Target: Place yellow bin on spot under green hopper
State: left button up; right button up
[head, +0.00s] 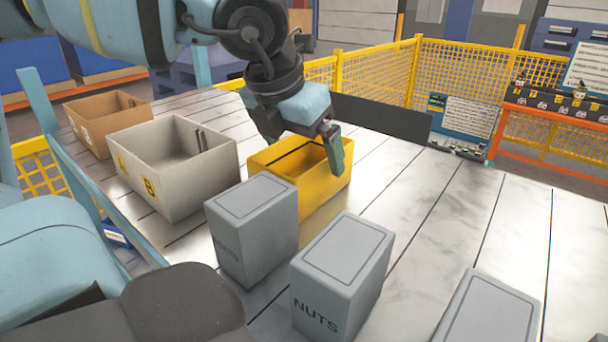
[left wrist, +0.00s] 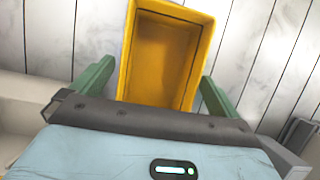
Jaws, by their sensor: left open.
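The yellow bin (head: 325,190) stands upright on the slatted metal table, between the grey-white bin and the grey boxes. It looks empty. My left gripper (head: 305,143) is over it, pointing down and open, with one green finger at the bin's right side. In the left wrist view the yellow bin (left wrist: 160,62) lies between the two green fingers of the left gripper (left wrist: 155,88), one beside each long wall. I cannot tell whether the fingers touch the walls. No green hopper and no marked spot show. My right gripper is not in view.
A grey-white bin (head: 185,180) and a brown bin (head: 105,122) stand to the left. Several grey boxes, one marked NUTS (head: 340,270), stand in front. Yellow mesh fencing (head: 465,75) runs behind.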

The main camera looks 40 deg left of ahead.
pick_arm(q)
jog(key=shift+c, duration=0.4)
jog(key=c, duration=1.2)
notch_tip(320, 180, up, 11)
jog(key=shift+f, duration=0.2)
